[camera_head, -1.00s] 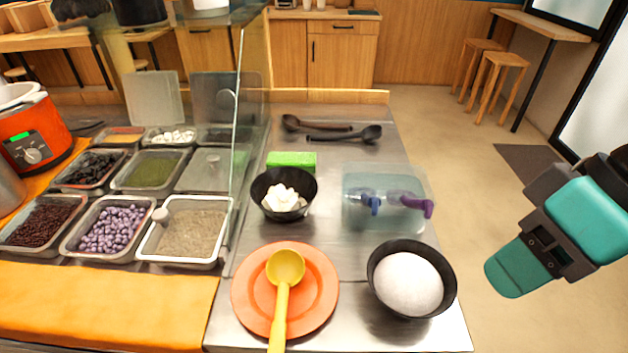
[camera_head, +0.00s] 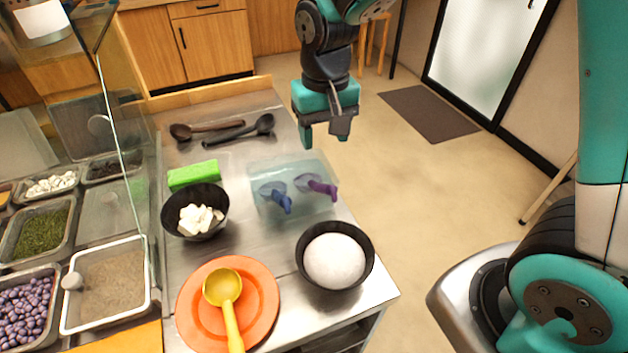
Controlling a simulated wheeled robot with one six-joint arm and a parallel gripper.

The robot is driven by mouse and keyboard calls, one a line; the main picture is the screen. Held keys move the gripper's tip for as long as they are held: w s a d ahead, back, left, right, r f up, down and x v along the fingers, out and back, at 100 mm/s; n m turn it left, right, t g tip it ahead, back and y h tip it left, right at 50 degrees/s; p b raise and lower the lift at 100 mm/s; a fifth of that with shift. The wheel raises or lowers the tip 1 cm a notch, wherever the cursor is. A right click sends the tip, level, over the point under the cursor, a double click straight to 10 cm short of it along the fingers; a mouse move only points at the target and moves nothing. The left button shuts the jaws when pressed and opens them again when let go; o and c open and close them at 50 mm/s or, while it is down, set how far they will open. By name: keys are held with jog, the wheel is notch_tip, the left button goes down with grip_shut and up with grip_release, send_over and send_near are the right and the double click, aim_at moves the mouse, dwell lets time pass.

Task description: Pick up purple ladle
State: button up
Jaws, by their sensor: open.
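The purple ladle (camera_head: 322,189) rests in a clear, bluish see-through container (camera_head: 262,170) on the steel counter, its handle leaning over the right rim. A blue ladle (camera_head: 276,198) lies beside it on the left in the same container. My gripper (camera_head: 325,132) is above and behind the container, near the counter's right edge, pointing down. It is open and empty, apart from the ladles.
A black bowl with a white mound (camera_head: 335,260) stands in front of the container. A black bowl with white cubes (camera_head: 196,214), a green block (camera_head: 193,175) and an orange plate (camera_head: 262,318) with a yellow ladle (camera_head: 224,294) are left. Two dark ladles (camera_head: 236,130) lie behind.

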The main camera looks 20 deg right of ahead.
send_over(322, 184)
notch_tip(322, 184, down, 8)
jog(key=shift+s+d+r+p, duration=0.1)
jog(key=shift+r+p, duration=0.1)
jog(key=shift+p, duration=0.25)
jog(key=shift+f+p, duration=0.8)
jog(key=shift+f, duration=1.95)
grip_shut()
jog(key=shift+r, duration=0.1)
